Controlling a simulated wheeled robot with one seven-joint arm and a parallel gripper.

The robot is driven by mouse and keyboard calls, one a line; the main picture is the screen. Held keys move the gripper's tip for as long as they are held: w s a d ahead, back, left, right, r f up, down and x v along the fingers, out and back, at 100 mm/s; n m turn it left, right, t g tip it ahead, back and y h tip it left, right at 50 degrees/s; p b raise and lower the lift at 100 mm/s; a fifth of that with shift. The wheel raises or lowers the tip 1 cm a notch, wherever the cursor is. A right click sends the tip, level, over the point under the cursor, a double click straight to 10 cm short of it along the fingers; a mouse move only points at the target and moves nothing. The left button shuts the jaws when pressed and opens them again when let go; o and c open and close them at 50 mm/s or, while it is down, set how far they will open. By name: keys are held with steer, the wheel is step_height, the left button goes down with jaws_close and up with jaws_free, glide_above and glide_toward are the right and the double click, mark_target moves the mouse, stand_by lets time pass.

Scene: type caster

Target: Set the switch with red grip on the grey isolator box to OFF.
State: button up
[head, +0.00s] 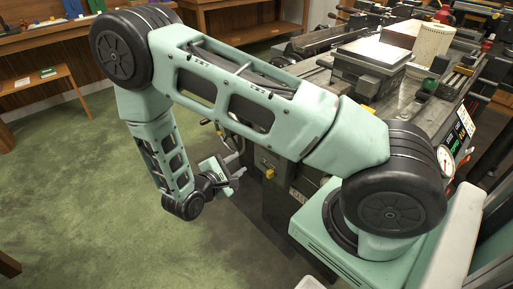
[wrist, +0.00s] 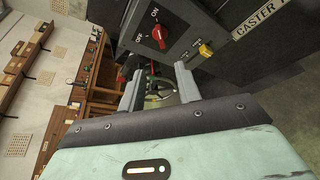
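The switch with red grip (wrist: 160,34) sits on a dark grey isolator box (wrist: 183,22) at the top of the wrist view. The word ON is printed above the grip and OFF to its left. The grip looks roughly in line with ON. My gripper (wrist: 158,86) is open and empty, its two fingers apart below the switch in the picture and not touching it. In the head view my gripper (head: 237,165) is just left of the box (head: 266,161), and I cannot make out the red grip there.
A yellow switch (wrist: 205,50) is to the right of the red one, near a "CASTER" label (wrist: 262,18). The box is on a large machine (head: 320,125) with tools on top. Wooden benches (head: 50,38) line the back. The green floor (head: 100,200) at left is clear.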

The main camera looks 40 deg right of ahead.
mark_target(265, 146)
steer(key=p+x, duration=0.1)
steer(key=x, duration=1.5)
steer(key=shift+s, duration=0.1)
steer(key=shift+c, duration=0.3)
jaws_close()
